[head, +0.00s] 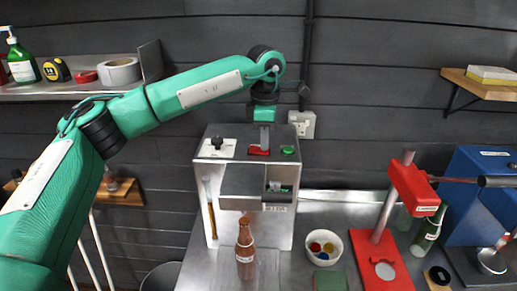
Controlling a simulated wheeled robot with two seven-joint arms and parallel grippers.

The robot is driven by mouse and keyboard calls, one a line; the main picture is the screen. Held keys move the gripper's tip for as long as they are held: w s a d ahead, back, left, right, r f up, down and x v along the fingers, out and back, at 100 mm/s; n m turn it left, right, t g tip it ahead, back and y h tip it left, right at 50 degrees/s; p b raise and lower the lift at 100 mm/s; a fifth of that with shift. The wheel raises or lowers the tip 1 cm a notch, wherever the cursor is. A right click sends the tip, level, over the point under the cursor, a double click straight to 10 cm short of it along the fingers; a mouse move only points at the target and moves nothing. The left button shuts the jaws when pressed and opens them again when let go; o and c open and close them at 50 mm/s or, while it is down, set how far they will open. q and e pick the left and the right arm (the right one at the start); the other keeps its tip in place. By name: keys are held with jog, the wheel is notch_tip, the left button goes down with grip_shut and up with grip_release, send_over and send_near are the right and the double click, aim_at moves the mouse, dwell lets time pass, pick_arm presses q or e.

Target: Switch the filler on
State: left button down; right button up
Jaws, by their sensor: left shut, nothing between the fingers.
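The filler (228,182) is a steel box on the metal bench in the middle of the head view. Its top carries a black knob (217,142), a red switch (258,151) and a small green round piece (288,150). My left gripper (264,147) points straight down with its fingers shut and empty, at the red switch. The fingertips hide part of the switch, and I cannot tell whether they touch it or which way it is set. A brown bottle (245,249) stands upright in front of the filler. My right gripper is out of view.
A bowl of coloured caps (324,246) and a green block (329,281) lie right of the filler. A red capper (384,262), a green bottle (427,230) and a blue machine (478,195) stand further right. A wall socket (303,123) is behind the filler.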

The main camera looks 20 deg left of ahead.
pick_arm(q)
notch_tip(320, 180, up, 7)
jog(key=p, duration=0.3)
dwell(0.5)
